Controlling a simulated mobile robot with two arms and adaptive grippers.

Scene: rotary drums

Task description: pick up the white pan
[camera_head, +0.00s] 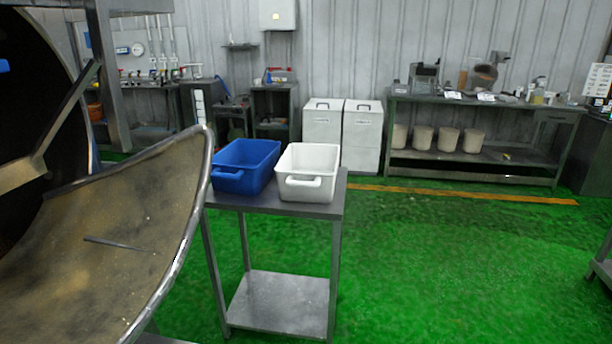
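The white pan (309,163) is a rectangular open tub with a handle on its near side. It stands upright on the right part of a grey metal table (336,200). A blue pan (243,168) of like shape stands on the same table, just to the left of the white one. The inside of the white pan looks empty. Neither of my grippers is in view.
A large drum chute (110,240) with a metal rim fills the left foreground, close to the table. The green floor (450,270) to the right is clear. A long workbench (470,178) and white cabinets (361,135) stand at the back wall.

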